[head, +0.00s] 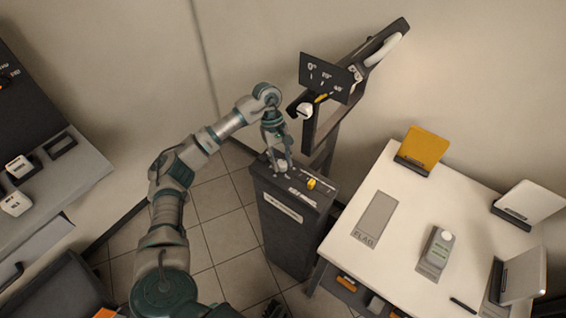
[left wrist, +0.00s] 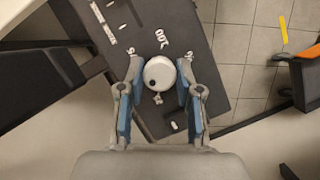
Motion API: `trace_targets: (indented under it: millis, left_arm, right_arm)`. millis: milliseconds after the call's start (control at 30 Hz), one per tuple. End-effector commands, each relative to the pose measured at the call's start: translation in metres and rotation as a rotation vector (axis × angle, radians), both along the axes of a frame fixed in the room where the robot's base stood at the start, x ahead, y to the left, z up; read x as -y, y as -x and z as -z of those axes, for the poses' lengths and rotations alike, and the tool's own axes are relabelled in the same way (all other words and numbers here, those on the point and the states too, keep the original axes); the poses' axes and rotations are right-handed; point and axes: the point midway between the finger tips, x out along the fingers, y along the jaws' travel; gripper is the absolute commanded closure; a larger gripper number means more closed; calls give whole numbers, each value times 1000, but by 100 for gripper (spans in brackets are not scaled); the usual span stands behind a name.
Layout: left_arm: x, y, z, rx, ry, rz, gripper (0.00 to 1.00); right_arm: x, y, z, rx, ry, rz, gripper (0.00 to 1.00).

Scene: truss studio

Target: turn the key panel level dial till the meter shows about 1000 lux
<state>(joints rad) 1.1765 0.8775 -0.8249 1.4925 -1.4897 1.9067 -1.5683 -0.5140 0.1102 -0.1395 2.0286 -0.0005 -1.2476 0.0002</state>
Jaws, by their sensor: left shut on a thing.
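The level dial, a round pale knob with a dark dot (left wrist: 159,73), sits on the dark top of a pedestal console (head: 282,208). White numbers, one reading 100, ring it in the left wrist view. My left gripper (head: 281,158) reaches down from above, its two fingers on opposite sides of the dial and shut on it. In the head view the fingers partly cover the dial. The meter (head: 438,248), a grey handheld device with a white dome, lies on the white table; its reading is too small to make out. My right gripper is not in view.
The white table (head: 400,215) stands right of the console, with an orange panel (head: 424,148) and pale panels in stands. A dark stand with a lamp and a marked plate (head: 326,78) rises behind. A grey desk is at left. Tiled floor lies between.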

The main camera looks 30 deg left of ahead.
Motion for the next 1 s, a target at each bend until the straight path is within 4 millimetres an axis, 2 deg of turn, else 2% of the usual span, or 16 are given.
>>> trace_targets:
  millis: [133,300,633,1000]
  left_arm:
    - [-1,-3,-1,10,-1,120,100]
    - [0,-4,-3,10,-2,247,100]
    - [0,-4,-4,12,-2,397,100]
    - [0,-4,-3,13,-2,435,100]
  right_arm:
    - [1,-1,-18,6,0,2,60]
    - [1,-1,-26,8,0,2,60]
    - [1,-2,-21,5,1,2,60]
    - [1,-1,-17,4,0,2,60]
